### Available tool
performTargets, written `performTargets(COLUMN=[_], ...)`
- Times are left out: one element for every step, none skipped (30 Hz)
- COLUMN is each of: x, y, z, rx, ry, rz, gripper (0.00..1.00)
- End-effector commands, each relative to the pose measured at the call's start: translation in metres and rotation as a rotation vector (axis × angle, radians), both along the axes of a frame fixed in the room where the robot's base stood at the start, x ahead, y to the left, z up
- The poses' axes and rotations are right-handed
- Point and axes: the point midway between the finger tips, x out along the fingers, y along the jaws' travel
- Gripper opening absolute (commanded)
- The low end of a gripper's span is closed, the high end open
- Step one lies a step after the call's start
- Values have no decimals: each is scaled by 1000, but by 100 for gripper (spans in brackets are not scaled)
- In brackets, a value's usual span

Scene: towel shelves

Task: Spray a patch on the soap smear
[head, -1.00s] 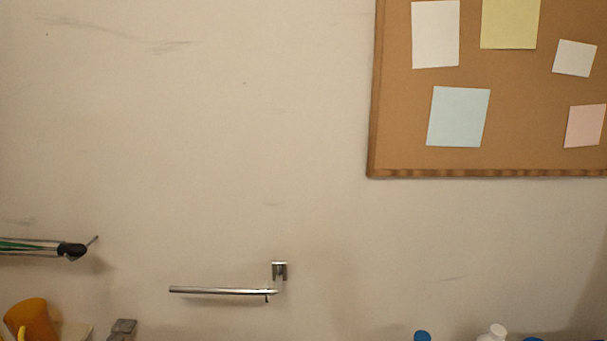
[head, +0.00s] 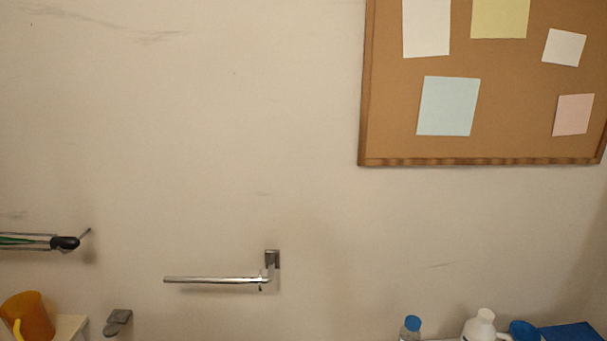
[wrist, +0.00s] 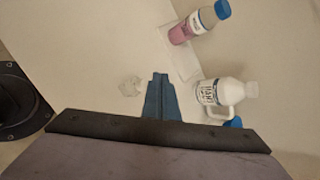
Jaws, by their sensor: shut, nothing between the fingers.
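My gripper (wrist: 160,97) shows in the wrist view as two blue fingers pressed together, with nothing between them. It is not in the head view. A small pale, irregular patch (wrist: 130,86) lies just left of the fingertips on a light surface; I cannot tell for sure that it is the soap smear. No spray bottle can be made out for certain. A clear bottle with a blue cap and pink contents (wrist: 194,26) is beyond the fingers at upper right. A white jug with a label (wrist: 224,93) is to their right.
In the head view, a metal rail (head: 212,280) sticks out from the wall. A cork board (head: 390,110) hangs at upper right. An orange mug (head: 28,318) is at lower left. The blue-capped bottle (head: 411,328), white jug (head: 482,326) and blue box (head: 575,332) line the bottom edge.

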Motion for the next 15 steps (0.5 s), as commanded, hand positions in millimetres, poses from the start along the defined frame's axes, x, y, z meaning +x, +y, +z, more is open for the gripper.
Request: performTargets(x=[0,0,0,0,0,0,0,0,0,0,0,0,0,0,0], y=[0,0,0,0,0,0,0,0,0,0,0,0,0,0,0], z=[9,11,15,17,20,24,26,29,33,36,38,41,42,44,45], rx=[0,0,0,-1,-1,-1,-1,-1,-1,-1,-1,-1,-1,0,0], ry=[-1,0,0,0,0,0,0,0,0,0,0,0,0,0,0], rz=[-1,0,0,1,1,1,1,1,1,1,1,1,1,0,0], gripper=[0,0,0,0,0,0,0,0,0,0,0,0,0,0,0])
